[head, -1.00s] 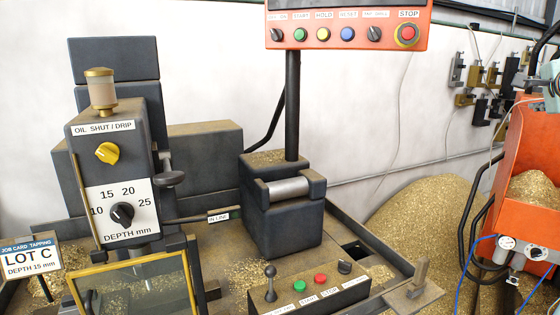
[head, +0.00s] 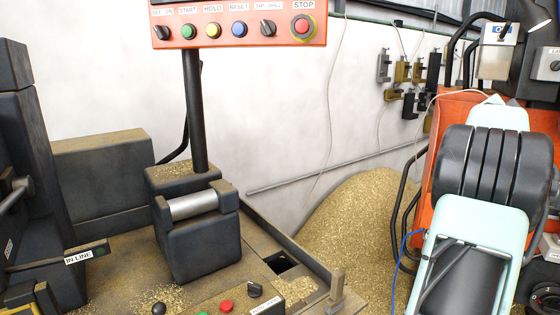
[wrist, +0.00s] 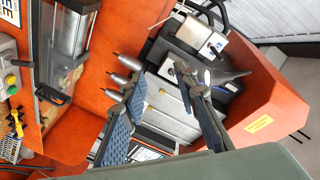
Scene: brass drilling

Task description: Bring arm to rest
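My gripper (wrist: 160,80) is in the wrist view, its two dark fingers with blue textured pads spread apart. I see nothing held between them. Behind the fingers is an orange unit (wrist: 262,92) with grey blocks and several metal cylinders (wrist: 122,79). I cannot tell how far the fingers are from these parts. In the head view my pale green and black arm is folded at the right, in front of an orange cabinet (head: 437,140). The fingers cannot be made out clearly there.
The drilling bench (head: 130,280) with a dark roller block (head: 195,240) stands at the left. A heap of brass chips (head: 350,215) lies between bench and cabinet. Clamps (head: 403,70) hang on the wall.

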